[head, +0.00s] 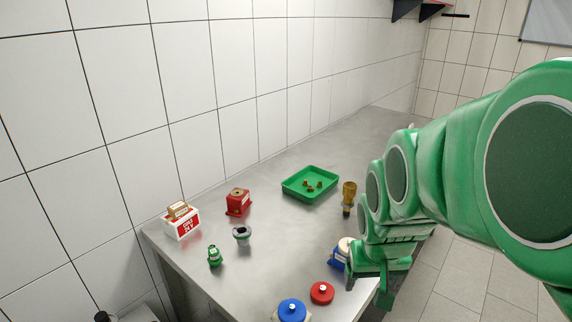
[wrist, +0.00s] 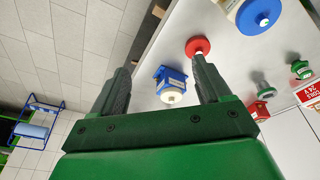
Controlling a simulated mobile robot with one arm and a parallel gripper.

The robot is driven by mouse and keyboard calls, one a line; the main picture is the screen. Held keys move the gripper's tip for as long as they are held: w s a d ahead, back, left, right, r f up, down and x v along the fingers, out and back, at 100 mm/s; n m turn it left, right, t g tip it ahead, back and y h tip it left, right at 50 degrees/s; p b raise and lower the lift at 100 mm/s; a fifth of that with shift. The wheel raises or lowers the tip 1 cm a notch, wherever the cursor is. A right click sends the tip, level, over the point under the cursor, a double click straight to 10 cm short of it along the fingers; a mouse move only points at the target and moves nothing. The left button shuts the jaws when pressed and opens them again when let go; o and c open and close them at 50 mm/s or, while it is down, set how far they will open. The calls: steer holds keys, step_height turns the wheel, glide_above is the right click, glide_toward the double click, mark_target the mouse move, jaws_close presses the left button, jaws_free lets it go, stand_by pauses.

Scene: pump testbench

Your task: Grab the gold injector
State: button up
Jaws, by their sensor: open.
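The gold injector (head: 349,195) stands upright on the metal table, just right of the green tray and left of my arm in the head view. It looks brass, with a wider top and a dark lower part. I cannot make it out in the wrist view. My gripper (head: 368,288) is open near the table's front right edge, nearer the camera than the injector and apart from it. In the wrist view my gripper (wrist: 163,68) has its two fingers wide apart with nothing held.
A blue and white part (head: 340,256) stands close to my gripper; it also shows in the wrist view (wrist: 171,84). A red disc (head: 322,293) and a blue-capped part (head: 292,311) are nearby. The green tray (head: 290,191) holds several small brass pieces. A tiled wall runs behind.

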steer(key=w+d+r+n+t+h, duration=0.1)
steer(key=w+d+t, duration=0.4)
steer(key=w, duration=0.6)
steer(key=w+d+t, duration=0.2)
steer(key=w+d, duration=0.5)
steer(key=w, duration=0.4)
steer(key=w+d+r+n+t+h, duration=0.1)
steer(key=w+d+t, duration=0.4)
steer(key=w, duration=0.6)
steer(key=n+t+y, duration=0.1)
steer(key=n+y, duration=0.4)
steer(key=y, duration=0.6)
glide_toward(346, 186)
steer(key=w, duration=0.1)
steer(key=w+f, duration=0.1)
steer(key=w, duration=0.1)
steer(key=w+f, duration=0.1)
steer(key=shift+w+a, duration=0.15)
steer(key=shift+a, duration=0.05)
steer(key=shift+x, duration=0.95)
steer(key=shift+r+x, duration=0.15)
steer(key=shift+x, duration=1.35)
steer(key=shift+r+x, duration=0.1)
steer(key=shift+x, duration=1.35)
jaws_close()
